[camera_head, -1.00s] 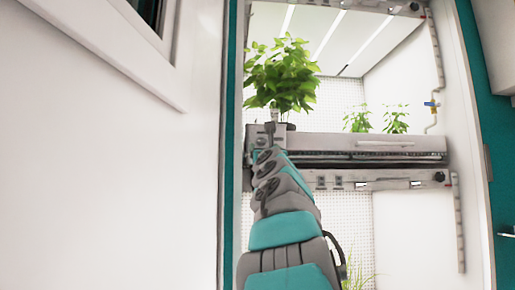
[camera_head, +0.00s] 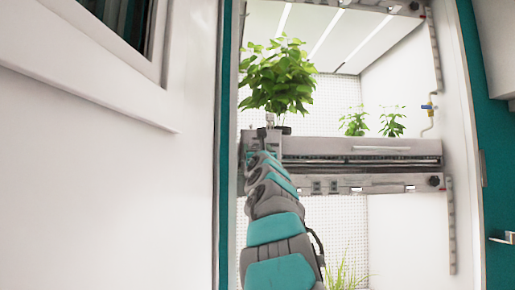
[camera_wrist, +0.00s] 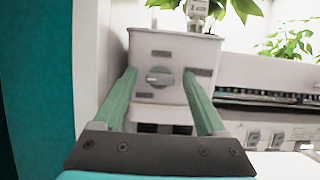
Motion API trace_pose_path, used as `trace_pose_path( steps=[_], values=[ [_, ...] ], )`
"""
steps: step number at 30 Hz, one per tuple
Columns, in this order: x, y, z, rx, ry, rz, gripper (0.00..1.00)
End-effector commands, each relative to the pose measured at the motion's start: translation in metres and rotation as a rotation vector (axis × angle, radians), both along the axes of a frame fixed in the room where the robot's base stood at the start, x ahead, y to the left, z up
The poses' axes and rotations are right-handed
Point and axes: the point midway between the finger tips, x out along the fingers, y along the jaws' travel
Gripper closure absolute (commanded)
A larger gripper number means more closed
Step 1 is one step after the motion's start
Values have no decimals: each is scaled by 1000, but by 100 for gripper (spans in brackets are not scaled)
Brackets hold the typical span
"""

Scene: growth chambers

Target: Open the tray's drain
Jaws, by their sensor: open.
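A pale control box (camera_wrist: 172,45) fills the middle of the wrist view, with a round grey knob (camera_wrist: 159,77) on its front face. Small dark labels sit beside the knob; I cannot read them. My gripper (camera_wrist: 159,72) is open, its two green fingers reaching toward the box on either side of the knob. I cannot tell whether the fingers touch the box. In the head view my arm hides most of the box at the left end of the grey tray shelf (camera_head: 360,146). No drain outlet can be made out clearly.
A large leafy plant (camera_head: 277,78) stands above the box, close over my gripper. Smaller plants (camera_head: 392,122) grow farther right. A lower rail with switches (camera_head: 350,184) runs under the tray. The teal door frame (camera_head: 226,150) is close on the left.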

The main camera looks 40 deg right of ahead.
Motion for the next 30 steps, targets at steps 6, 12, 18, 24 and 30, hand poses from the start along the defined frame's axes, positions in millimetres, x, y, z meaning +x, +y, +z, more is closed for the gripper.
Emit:
trace_pose_path(
  steps=[6,12,18,24,30],
  values=[
    [0,0,0,0,0,0,42],
    [0,0,0,0,0,0,64],
    [0,0,0,0,0,0,87],
    [0,0,0,0,0,0,100],
    [0,0,1,8,-4,0,100]
  ],
)
